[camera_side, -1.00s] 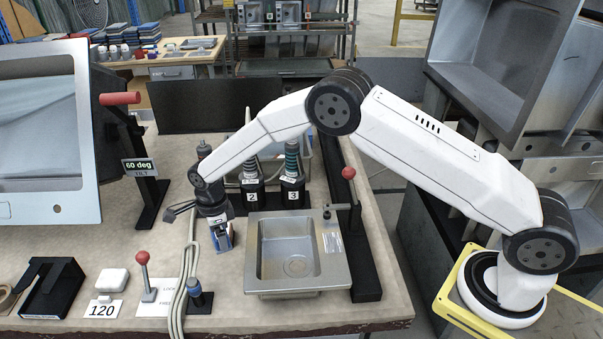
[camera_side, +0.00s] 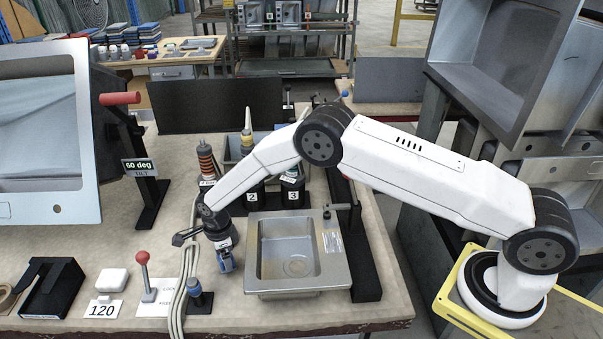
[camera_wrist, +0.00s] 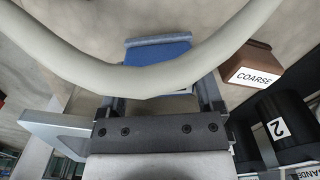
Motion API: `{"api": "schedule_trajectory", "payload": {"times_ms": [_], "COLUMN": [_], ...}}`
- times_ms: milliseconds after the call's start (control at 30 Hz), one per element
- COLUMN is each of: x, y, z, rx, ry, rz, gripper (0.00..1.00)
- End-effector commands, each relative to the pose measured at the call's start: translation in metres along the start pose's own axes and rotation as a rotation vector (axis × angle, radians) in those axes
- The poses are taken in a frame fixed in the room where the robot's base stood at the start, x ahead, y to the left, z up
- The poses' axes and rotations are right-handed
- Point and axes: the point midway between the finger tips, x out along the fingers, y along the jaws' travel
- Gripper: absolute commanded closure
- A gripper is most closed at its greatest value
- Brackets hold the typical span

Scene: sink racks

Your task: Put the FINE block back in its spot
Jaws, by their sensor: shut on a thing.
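My gripper (camera_side: 225,258) is shut on a blue block (camera_side: 227,264), held over the bench left of the sink. In the wrist view the blue block (camera_wrist: 158,52) sits between the two fingers, partly hidden by a pale hose (camera_wrist: 120,85) crossing in front. I cannot read the word FINE on it. A brown block labelled COARSE (camera_wrist: 258,66) lies to its right in the wrist view. I cannot make out the FINE block's spot.
The steel sink (camera_side: 290,250) is close on the right. Several numbered tool holders (camera_side: 252,195) stand behind.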

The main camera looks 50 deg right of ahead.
Motion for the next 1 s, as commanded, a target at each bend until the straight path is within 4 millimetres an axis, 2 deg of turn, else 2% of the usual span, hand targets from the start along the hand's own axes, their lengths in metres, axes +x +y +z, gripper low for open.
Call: {"api": "schedule_trajectory", "payload": {"times_ms": [200,667,700,733,1000], "x": [0.018,0.023,0.022,0.022,0.022], "y": [0.0,0.0,0.0,0.0,0.0], "z": [0.0,0.0,0.0,0.0,0.0], "rx": [0.0,0.0,0.0,0.0,0.0], "ry": [0.0,0.0,0.0,0.0,0.0], "rz": [0.0,0.0,0.0,0.0,0.0], "gripper": [0.79,0.79,0.06,0.0,0.0]}}
